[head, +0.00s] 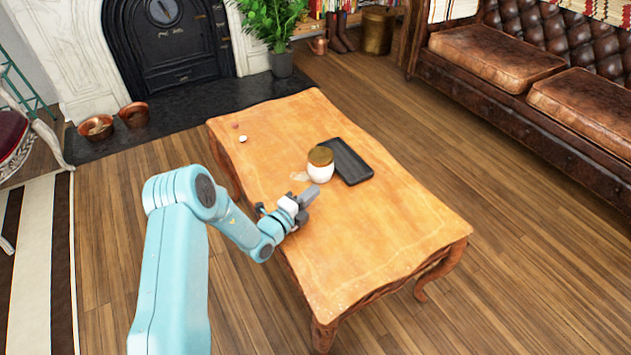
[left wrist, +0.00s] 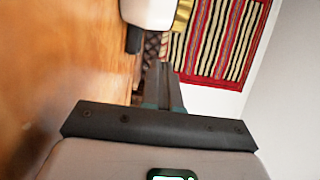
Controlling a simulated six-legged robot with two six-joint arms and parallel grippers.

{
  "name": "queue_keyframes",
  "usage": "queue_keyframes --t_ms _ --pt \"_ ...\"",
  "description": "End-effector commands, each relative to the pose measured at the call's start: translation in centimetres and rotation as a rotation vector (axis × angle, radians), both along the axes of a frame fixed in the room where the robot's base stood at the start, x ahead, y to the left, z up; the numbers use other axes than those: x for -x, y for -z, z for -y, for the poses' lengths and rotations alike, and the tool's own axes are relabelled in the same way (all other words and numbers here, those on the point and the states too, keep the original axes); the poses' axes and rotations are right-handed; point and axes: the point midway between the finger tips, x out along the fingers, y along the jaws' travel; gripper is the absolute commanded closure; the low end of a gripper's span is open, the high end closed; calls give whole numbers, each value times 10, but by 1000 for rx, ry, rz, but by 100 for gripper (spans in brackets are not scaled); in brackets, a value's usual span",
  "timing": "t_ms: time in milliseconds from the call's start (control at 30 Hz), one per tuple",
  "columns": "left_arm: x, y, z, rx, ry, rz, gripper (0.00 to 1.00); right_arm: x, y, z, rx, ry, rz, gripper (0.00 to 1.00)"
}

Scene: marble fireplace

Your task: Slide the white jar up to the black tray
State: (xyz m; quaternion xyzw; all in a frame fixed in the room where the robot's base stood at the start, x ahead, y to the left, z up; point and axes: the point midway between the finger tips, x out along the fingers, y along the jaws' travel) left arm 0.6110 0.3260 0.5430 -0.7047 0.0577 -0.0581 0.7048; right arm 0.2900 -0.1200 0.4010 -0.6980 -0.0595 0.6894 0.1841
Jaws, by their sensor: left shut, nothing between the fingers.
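The white jar (head: 320,173) with a brown-gold lid stands upright on the wooden table (head: 350,245). The black tray (head: 354,168) lies flat just right of the jar; in the head view the jar overlaps its near left edge, and I cannot tell whether they touch. My left gripper (head: 312,193) is shut and empty, low over the table, just in front of the jar. In the left wrist view the shut fingers (left wrist: 162,85) point toward the jar (left wrist: 150,12), with a dark piece of the tray (left wrist: 133,40) beyond it. My right gripper is not in view.
A small white round thing (head: 243,139) and a small reddish one (head: 235,126) lie at the table's far left. The table's right and near parts are clear. A leather sofa (head: 540,85) stands beyond the table to the right.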

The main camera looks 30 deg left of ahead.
Motion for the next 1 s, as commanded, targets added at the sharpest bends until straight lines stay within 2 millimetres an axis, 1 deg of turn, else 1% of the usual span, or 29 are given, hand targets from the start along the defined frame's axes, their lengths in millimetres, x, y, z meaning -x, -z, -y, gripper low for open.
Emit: queue_keyframes --t_ms 33,100,200,300,467,833,1000 --pt "-12 3 3 -2 3 2 100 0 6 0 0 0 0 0" --pt "-26 2 6 0 3 3 100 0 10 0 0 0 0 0" --pt "-40 2 -7 -1 -2 3 100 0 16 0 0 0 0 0" --pt "-50 2 -13 -1 1 1 100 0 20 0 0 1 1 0" --pt "-58 0 -18 0 0 0 100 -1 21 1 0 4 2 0" --pt "-60 0 -20 0 0 0 100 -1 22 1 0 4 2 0" --pt "-73 2 -29 -1 1 2 100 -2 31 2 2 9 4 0"
